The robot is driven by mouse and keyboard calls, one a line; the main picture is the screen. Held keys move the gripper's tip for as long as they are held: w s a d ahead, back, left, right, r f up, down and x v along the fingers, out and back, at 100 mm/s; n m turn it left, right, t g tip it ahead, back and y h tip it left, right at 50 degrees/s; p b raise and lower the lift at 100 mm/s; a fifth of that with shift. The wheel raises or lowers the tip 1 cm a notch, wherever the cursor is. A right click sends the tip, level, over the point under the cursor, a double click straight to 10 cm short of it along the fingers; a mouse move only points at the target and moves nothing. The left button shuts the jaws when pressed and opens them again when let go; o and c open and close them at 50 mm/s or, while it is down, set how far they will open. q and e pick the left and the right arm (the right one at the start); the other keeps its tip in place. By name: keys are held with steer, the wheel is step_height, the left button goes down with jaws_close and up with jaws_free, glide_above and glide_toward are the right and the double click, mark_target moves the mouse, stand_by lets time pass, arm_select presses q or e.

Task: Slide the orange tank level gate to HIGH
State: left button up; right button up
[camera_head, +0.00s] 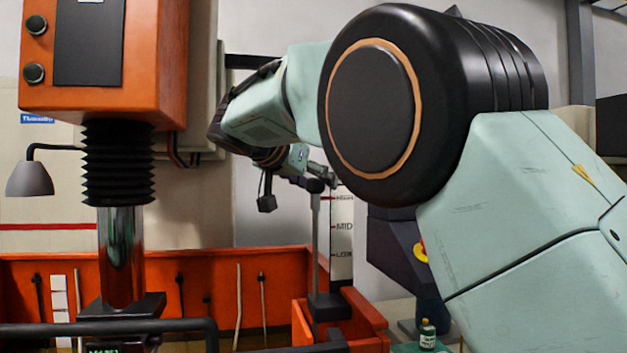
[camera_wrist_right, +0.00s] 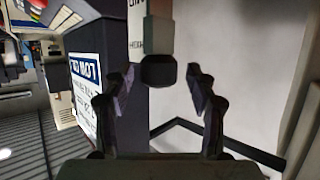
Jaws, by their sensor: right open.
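The tank level scale (camera_head: 342,238) is an upright white plate with red marks, MID and a lower label readable. It rises from an orange box beside the orange tank (camera_head: 275,275). A slim grey upright (camera_head: 315,240) stands along its left side. My right gripper (camera_head: 322,182) is at the top of the scale, near the top mark. In the right wrist view my right gripper (camera_wrist_right: 160,92) is open, its two fingers apart. A dark block (camera_wrist_right: 158,70) shows between them, beside the scale's HIGH label; I cannot tell whether they touch it. My left gripper is out of view.
An orange machine head (camera_head: 160,60) with black bellows (camera_head: 118,165) and a steel column stands at the left. A grey lamp (camera_head: 30,180) hangs there. A dark cabinet (camera_head: 395,250) is right of the scale. A small bottle (camera_head: 427,333) stands at the lower right.

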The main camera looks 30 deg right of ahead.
steer(key=shift+w+d+f, duration=0.15)
steer(key=shift+w+d, duration=0.05)
steer(key=shift+d, duration=0.25)
steer(key=v, duration=0.8)
